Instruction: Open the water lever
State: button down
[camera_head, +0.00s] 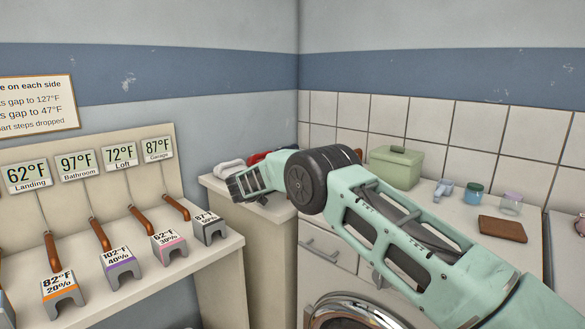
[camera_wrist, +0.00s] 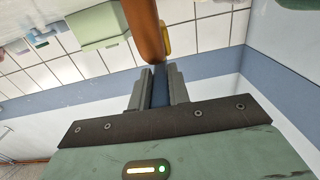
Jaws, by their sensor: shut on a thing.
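My gripper (camera_wrist: 158,68) shows in the wrist view, its two grey fingers close together on an orange-brown handle (camera_wrist: 144,28). The handle runs up out of the picture from the fingertips. A small yellow piece (camera_wrist: 166,38) lies right beside it. In the camera_head view my gripper (camera_head: 232,187) is at the left end of the counter, to the right of the lever shelf. The held handle cannot be made out there. I cannot tell from these views whether it is the water lever or how far it is turned.
A shelf (camera_head: 150,275) at left bears several brown levers (camera_head: 142,221) and labelled grey blocks (camera_head: 121,265) under temperature displays (camera_head: 119,156). The counter (camera_head: 430,196) at right holds a green box (camera_head: 395,167), small jars (camera_head: 473,193) and a brown block (camera_head: 502,229).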

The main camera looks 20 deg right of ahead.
jog(key=shift+w+r+g, duration=0.1)
jog(key=shift+g, duration=0.2)
dwell(0.4)
jog(key=c, duration=1.3)
grip_release()
jog(key=shift+a, duration=0.1)
jog(key=shift+a, duration=0.3)
jog(key=b+v, duration=0.3)
jog(key=v, duration=1.3)
jog(key=shift+s+a, duration=0.2)
jog(key=shift+a, duration=0.1)
